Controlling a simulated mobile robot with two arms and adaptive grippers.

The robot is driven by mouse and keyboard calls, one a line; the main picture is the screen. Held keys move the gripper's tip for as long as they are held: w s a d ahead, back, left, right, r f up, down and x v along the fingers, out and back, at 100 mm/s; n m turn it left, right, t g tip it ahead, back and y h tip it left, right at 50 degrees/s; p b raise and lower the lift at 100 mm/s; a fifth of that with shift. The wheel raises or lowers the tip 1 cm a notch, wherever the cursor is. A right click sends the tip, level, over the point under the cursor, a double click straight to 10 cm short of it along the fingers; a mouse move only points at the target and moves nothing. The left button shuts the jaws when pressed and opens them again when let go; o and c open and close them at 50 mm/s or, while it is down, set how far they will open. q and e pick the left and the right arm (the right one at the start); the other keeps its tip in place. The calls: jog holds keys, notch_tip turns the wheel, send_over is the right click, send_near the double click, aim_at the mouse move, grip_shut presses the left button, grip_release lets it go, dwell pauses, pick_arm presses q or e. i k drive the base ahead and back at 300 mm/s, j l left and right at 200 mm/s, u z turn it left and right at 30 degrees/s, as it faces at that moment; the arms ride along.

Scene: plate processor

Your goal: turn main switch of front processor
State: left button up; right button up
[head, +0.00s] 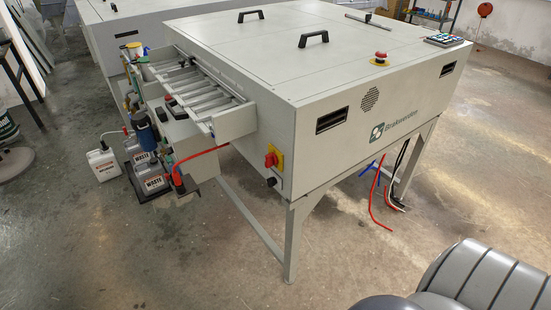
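The front processor (300,88) is a large grey-white box on legs in the middle of the head view. Its main switch (272,160) is a red rotary knob on a yellow plate, low on the left-hand side face near the front corner. The switch is unobstructed. I cannot make out the exact angle of its knob. Neither of my grippers shows in the head view.
A red emergency button (380,58) and a control panel (444,40) sit on top. Rollers (207,88), waste bottles (154,184) and a red hose (205,152) are on the left side. Legs (291,244) stand below. Floor (160,260) in front is clear.

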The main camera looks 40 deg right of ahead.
aim_at(271, 160)
jog(key=i+z, duration=0.1)
jog(key=z, duration=0.3)
jog(key=j+z, duration=0.15)
jog(key=z, duration=0.2)
jog(key=i+j+z, duration=0.1)
jog(key=z, duration=0.3)
